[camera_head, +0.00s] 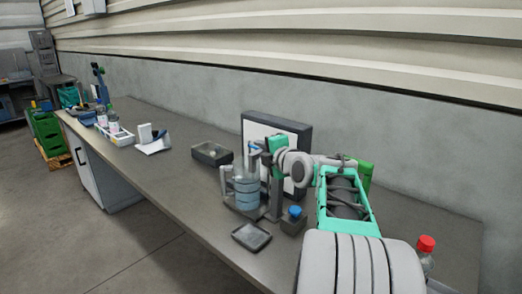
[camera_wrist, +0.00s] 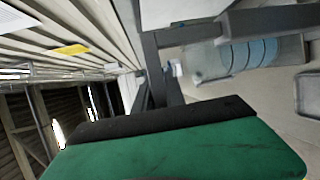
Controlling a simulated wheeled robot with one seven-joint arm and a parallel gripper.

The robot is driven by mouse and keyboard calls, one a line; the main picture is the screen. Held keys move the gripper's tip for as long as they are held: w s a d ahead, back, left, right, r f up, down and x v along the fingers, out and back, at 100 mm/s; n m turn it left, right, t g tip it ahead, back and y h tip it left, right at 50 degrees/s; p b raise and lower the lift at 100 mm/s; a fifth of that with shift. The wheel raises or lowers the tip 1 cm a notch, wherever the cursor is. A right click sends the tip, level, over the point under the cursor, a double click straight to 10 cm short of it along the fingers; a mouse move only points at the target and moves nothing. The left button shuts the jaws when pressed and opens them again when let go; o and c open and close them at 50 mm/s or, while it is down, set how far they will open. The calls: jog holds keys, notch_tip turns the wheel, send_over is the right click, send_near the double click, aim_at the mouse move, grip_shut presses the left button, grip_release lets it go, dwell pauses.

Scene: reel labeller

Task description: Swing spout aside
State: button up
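A clear vessel with blue bands (camera_head: 246,188) stands upright in a grey stand on the bench, and it also shows sideways at the upper right of the wrist view (camera_wrist: 245,55). A grey arm-like part, perhaps the spout (camera_head: 255,150), sits at the vessel's top. My gripper (camera_head: 264,151) is at about that height, close beside it. Whether they touch I cannot tell. In the wrist view a dark grey bar (camera_wrist: 270,22) crosses above the vessel. A green and black body fills the lower part of that view, and my fingertips cannot be made out.
A dark-framed white panel (camera_head: 290,126) stands behind my gripper. A blue-capped block (camera_head: 294,222), a shallow tray (camera_head: 251,236) and a dark box (camera_head: 211,153) surround the vessel. A red-capped bottle (camera_head: 426,252) stands right. The bench (camera_head: 185,183) is clear at front left.

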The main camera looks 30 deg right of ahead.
jog(key=o, duration=0.4)
jog(key=shift+s, duration=0.1)
jog(key=shift+s, duration=0.1)
jog(key=s, duration=0.2)
jog(key=s+r+b, duration=0.1)
jog(key=s, duration=0.4)
jog(key=shift+s+a+r+b, duration=0.2)
jog(key=shift+s+a+b, duration=0.1)
jog(key=shift+b, duration=0.1)
jog(key=shift+a, duration=0.1)
